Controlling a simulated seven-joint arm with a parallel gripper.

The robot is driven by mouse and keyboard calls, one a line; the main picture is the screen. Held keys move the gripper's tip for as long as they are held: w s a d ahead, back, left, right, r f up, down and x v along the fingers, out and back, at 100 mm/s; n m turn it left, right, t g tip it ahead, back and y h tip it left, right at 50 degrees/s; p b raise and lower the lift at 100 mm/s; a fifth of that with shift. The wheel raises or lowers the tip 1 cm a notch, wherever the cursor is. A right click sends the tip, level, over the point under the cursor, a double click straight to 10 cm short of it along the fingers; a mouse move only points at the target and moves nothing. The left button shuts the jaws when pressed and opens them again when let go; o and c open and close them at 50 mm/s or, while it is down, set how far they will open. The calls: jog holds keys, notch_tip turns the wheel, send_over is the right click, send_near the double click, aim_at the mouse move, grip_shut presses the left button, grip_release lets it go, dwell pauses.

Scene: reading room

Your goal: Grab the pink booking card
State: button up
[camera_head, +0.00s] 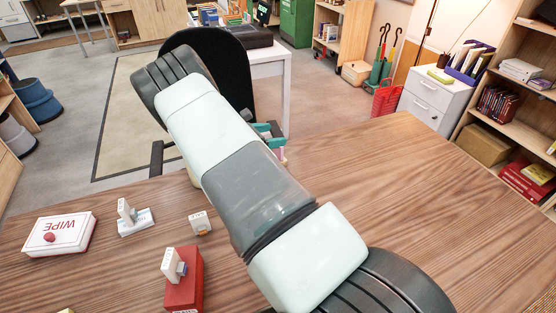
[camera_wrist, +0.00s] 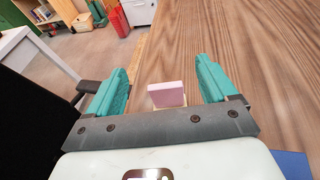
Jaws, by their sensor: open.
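A pale pink block-like card (camera_wrist: 167,94) stands upright on the wooden table in the wrist view. It lies between the two teal fingers of my gripper (camera_wrist: 162,70), with a clear gap on each side. The fingers are spread and hold nothing. The card's lower part is hidden by the gripper's grey crossbar. In the head view my arm covers most of this spot. Only a bit of my teal gripper (camera_head: 271,131) shows past the arm, near the table's far edge.
The wooden table (camera_head: 440,200) is clear on the right. On its left are a WIPE box (camera_head: 58,236), a white stamp-like item on a pale base (camera_head: 137,222), a small white block (camera_head: 200,223) and a red box (camera_head: 184,285) with a white piece. A black chair (camera_head: 222,60) stands beyond the edge.

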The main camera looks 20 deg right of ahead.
notch_tip(320, 180, down, 4)
jog(key=shift+f, duration=0.15)
jog(key=x, duration=0.5)
jog(key=shift+f, duration=0.3)
jog(key=c, duration=1.4)
